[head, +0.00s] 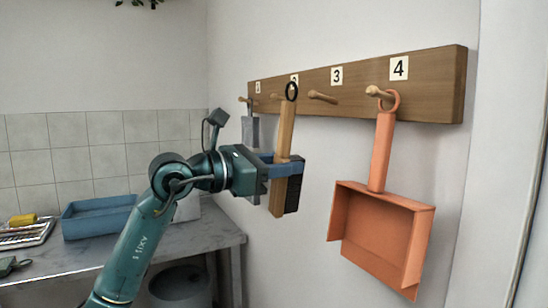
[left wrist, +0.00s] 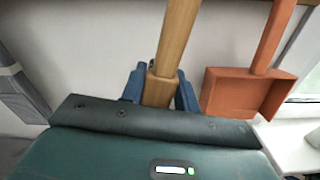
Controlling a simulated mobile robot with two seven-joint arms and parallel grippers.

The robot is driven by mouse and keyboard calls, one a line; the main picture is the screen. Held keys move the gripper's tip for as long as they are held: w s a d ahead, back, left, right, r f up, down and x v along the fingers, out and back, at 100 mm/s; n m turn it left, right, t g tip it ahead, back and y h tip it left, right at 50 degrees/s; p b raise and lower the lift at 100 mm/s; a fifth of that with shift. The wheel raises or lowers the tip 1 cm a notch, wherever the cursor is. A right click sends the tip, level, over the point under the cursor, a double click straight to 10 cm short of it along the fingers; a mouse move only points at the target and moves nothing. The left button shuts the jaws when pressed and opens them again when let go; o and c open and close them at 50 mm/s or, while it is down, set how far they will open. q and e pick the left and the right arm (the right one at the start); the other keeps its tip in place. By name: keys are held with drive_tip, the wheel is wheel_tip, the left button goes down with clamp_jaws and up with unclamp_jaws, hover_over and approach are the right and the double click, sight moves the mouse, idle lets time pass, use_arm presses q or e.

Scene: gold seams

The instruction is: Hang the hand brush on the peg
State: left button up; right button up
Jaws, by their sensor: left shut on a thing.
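The hand brush (head: 284,130) has a wooden handle and back, dark bristles and a black loop (head: 291,91) at its top. It hangs nearly upright in my left gripper (head: 282,160), whose blue fingers are shut on it. In the left wrist view the fingers (left wrist: 160,90) clasp the wood on both sides, and the handle (left wrist: 178,40) runs up out of the frame. The loop is in front of the rail by label 2. The peg there is hidden, and I cannot tell whether the loop is around it. My right gripper is not in view.
The wooden rail (head: 443,87) on the wall carries numbered pegs. Peg 3 (head: 322,97) is bare. An orange dustpan (head: 385,225) hangs on peg 4 (head: 380,92). A grey item (head: 250,132) hangs at peg 1. A counter with a blue tray (head: 98,217) stands left.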

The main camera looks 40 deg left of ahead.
use_arm(q)
drive_tip(key=shift+p+x, duration=0.65)
drive_tip(key=shift+x, duration=0.45)
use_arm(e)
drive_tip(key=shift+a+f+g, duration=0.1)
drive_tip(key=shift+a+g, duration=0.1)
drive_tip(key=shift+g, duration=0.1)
use_arm(q)
drive_tip(key=shift+p+x, duration=0.65)
drive_tip(key=shift+x, duration=0.3)
use_arm(e)
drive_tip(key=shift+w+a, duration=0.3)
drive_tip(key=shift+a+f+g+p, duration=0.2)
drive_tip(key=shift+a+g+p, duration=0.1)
drive_tip(key=shift+p, duration=0.15)
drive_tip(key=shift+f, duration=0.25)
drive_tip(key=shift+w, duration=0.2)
use_arm(q)
drive_tip(key=w, duration=0.1)
drive_tip(key=w+d+f, duration=0.1)
drive_tip(key=shift+w+f, duration=0.2)
drive_tip(key=shift+w, duration=0.2)
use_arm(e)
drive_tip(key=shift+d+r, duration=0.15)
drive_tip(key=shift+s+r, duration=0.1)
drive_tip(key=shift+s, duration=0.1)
